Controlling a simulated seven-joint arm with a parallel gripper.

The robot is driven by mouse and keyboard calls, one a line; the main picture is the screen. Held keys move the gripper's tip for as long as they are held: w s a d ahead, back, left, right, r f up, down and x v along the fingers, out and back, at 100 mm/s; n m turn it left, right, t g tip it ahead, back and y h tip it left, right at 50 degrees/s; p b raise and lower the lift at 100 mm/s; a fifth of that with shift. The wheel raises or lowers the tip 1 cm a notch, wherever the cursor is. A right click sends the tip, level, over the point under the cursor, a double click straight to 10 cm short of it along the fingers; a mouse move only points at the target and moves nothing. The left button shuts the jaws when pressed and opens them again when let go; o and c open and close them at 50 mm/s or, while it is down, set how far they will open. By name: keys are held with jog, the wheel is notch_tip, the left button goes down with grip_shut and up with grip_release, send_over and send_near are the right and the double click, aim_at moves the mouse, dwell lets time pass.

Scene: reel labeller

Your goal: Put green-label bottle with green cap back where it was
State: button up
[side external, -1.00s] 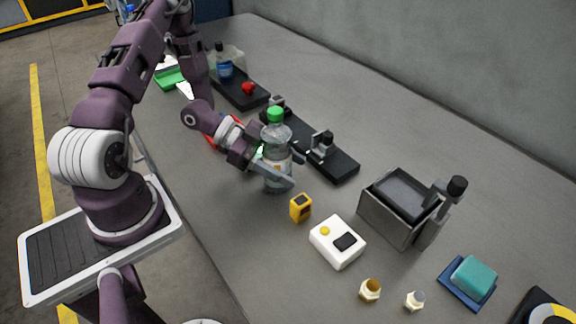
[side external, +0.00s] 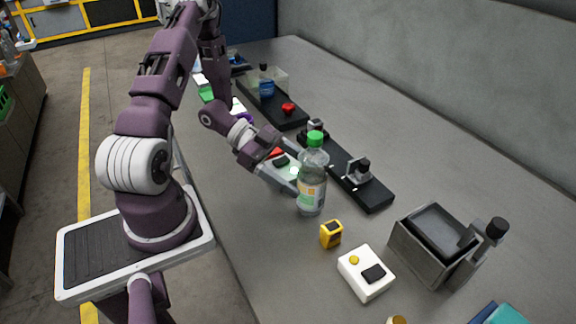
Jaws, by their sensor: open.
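The clear bottle with a green cap (side external: 312,182) stands upright on the grey table, left of the black rail. Its label shows green and orange patches. My gripper (side external: 299,172) is open, to the left of the bottle. Its fingers point at the bottle and their tips end close to its left side. I cannot tell whether a tip still touches it or reaches slightly around it.
A black rail with metal fittings (side external: 377,198) lies right of the bottle. A yellow block (side external: 331,234) and a white box with a yellow button (side external: 365,273) stand in front. A metal bin (side external: 410,252) is at the right. A red knob (side external: 288,109) sits on a black base behind.

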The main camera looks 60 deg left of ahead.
jog(key=a+r+y, duration=0.1)
jog(key=a, duration=0.1)
jog(key=w+a+y, duration=0.1)
jog(key=a, duration=0.1)
jog(key=a+r+y, duration=0.1)
jog(key=a, duration=0.1)
jog(key=shift+w+r+t, duration=0.3)
jog(key=shift+w+r, duration=0.05)
jog(key=w+a+r+n+t+y, duration=0.1)
jog(key=w+a+r+n+y, duration=0.15)
jog(key=r+y, duration=0.4)
jog(key=w+a+r+n+y, duration=0.1)
jog(key=w+r+n+y, duration=0.15)
jog(key=r+y, duration=0.4)
jog(key=s+d+r+n+g+h, duration=0.1)
jog(key=s+d+r+n+h, duration=0.1)
jog(key=s+d, duration=0.6)
jog(key=s+d+r+n+g+h, duration=0.2)
jog(key=s+d+r+n, duration=0.1)
jog(key=s+d, duration=0.6)
jog(key=s+n, duration=0.1)
jog(key=s, duration=0.3)
jog(key=shift+s+r+h, duration=0.15)
jog(key=shift+s+h, duration=0.15)
jog(key=shift+h, duration=0.1)
